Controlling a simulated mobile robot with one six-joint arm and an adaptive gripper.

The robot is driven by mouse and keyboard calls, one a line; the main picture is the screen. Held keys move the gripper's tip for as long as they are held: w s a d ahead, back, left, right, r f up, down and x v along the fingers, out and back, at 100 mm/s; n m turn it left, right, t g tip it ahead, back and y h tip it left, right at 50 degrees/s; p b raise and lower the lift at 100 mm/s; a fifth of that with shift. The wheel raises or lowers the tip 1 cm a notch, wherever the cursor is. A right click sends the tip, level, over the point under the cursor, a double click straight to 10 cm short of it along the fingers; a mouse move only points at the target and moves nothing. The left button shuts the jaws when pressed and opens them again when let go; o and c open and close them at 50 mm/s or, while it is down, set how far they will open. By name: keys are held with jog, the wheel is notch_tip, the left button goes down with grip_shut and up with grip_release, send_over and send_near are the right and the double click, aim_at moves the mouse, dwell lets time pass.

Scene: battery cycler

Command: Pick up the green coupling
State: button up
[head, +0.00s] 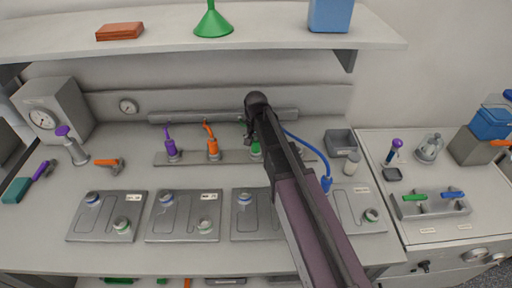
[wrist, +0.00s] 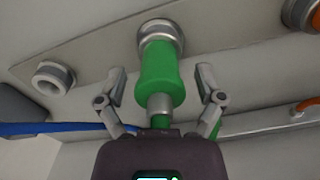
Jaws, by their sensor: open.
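The green coupling (wrist: 160,78) sits in a grey ring on the pale rail in the wrist view. My gripper (wrist: 160,88) is open, with one finger on each side of the coupling's green body. A gap shows between each finger and the coupling. In the head view the green coupling (head: 256,150) is mostly hidden behind my gripper (head: 258,104) and arm, with only a bit of green showing.
An orange coupling (head: 213,148) and a purple coupling (head: 171,148) stand to the left on the same rail (head: 190,158). A blue cable (head: 310,145) runs close on the right. Battery blocks (head: 185,228) lie in front, and a shelf (head: 270,35) hangs above.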

dwell(0.5)
grip_shut()
jog(key=shift+r+p, duration=0.25)
jog(key=shift+p, duration=0.05)
notch_tip(320, 180, up, 3)
jog(key=p, duration=0.3)
jog(key=shift+s+r+p, duration=0.1)
jog(key=shift+r+p, duration=0.2)
jog(key=shift+r, duration=0.05)
jog(key=s+d, duration=0.3)
jog(key=s, duration=1.2)
jog(key=shift+s+d+r+p, duration=0.15)
jog(key=shift+s+r+p, duration=0.1)
jog(key=shift+r+p, duration=0.2)
